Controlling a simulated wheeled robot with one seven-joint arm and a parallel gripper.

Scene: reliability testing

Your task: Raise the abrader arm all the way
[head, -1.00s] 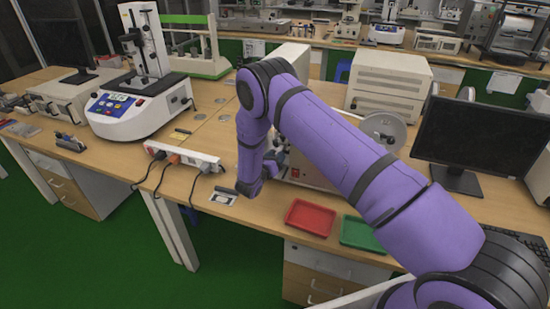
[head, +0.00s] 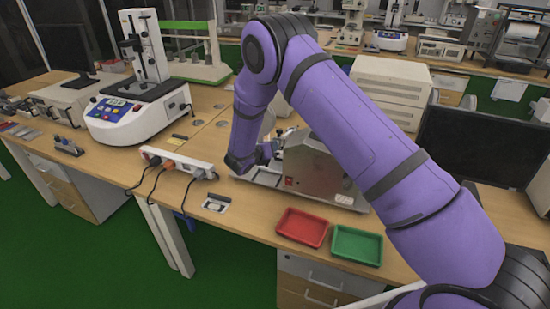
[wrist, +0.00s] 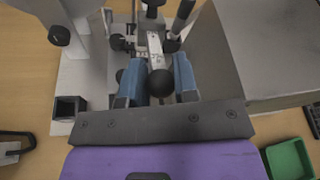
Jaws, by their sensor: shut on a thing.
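The abrader (head: 315,168) is a beige-grey boxed machine on the wooden bench in the head view, partly hidden behind my arm. In the wrist view its housing (wrist: 275,45) fills the upper right. The abrader arm (wrist: 155,45) is a narrow metal bar ending in a round black knob (wrist: 161,86). My gripper (wrist: 158,82) has blue-padded fingers on either side of the bar's knob end and is shut on it. In the head view my gripper (head: 266,153) is at the machine's left side, and its fingertips are hard to make out.
A red tray (head: 302,228) and a green tray (head: 357,246) lie at the bench front; a power strip (head: 178,161) with cables is to the left. A white tester (head: 135,112) stands farther left. A monitor (head: 475,150) stands at right, partly behind my arm.

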